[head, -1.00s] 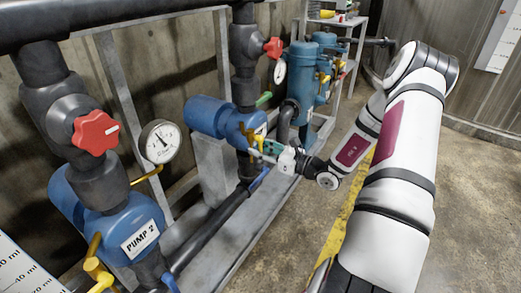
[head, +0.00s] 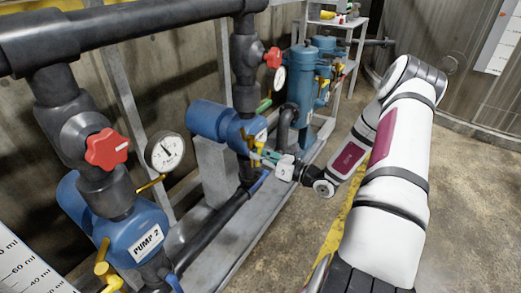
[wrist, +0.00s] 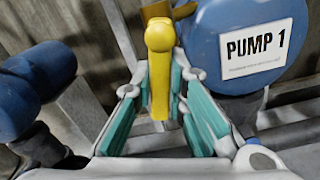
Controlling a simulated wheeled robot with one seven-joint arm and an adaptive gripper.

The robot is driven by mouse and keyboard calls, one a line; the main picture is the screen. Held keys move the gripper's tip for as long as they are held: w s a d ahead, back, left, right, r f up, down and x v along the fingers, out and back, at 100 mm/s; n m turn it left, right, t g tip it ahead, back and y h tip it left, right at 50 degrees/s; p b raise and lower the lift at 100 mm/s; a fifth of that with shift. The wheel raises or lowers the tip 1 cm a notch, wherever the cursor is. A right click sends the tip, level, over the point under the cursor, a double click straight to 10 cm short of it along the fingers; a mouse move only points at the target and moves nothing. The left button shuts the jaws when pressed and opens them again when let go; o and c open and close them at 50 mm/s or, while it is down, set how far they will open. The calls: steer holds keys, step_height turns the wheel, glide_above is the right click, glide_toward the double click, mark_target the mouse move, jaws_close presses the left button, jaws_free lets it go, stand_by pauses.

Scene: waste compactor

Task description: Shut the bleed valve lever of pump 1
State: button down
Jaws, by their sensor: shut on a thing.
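The blue body of pump 1 (head: 212,119) is at the middle of the head view, beyond pump 2. Its label (wrist: 256,49) reads PUMP 1 in the wrist view. A yellow lever (wrist: 160,62) stands left of that label, its long handle pointing down the picture. My gripper (wrist: 163,98) has its teal-padded fingers on either side of the handle and is shut on it. In the head view my gripper (head: 265,156) is at the near side of pump 1, and the lever is small and partly hidden there.
Pump 2 (head: 134,239) stands in the left foreground, with a red handwheel (head: 107,149) and a gauge (head: 165,151) above it. Blue filter vessels (head: 301,85) and a metal rack are behind. The floor on the right is clear.

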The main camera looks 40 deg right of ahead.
steer(key=m+p, duration=0.2)
steer(key=a+m+p, duration=0.1)
steer(key=shift+s+r+m+p, duration=0.3)
steer(key=shift+r+m, duration=0.1)
steer(key=shift+s+a+r+m+p, duration=0.1)
steer(key=shift+a+r+m+p, duration=0.25)
steer(key=shift+m+p, duration=1.15)
steer(key=shift+s+a+r+m+p, duration=0.15)
steer(key=shift+r+m+p, duration=0.55)
steer(key=shift+m, duration=1.45)
steer(key=shift+a+r+m+p, duration=0.3)
steer(key=shift+m+p, duration=0.9)
steer(key=shift+m, duration=0.65)
steer(key=c, duration=1.6)
jaws_free()
steer(key=shift+r, duration=0.1)
steer(key=shift+d, duration=0.1)
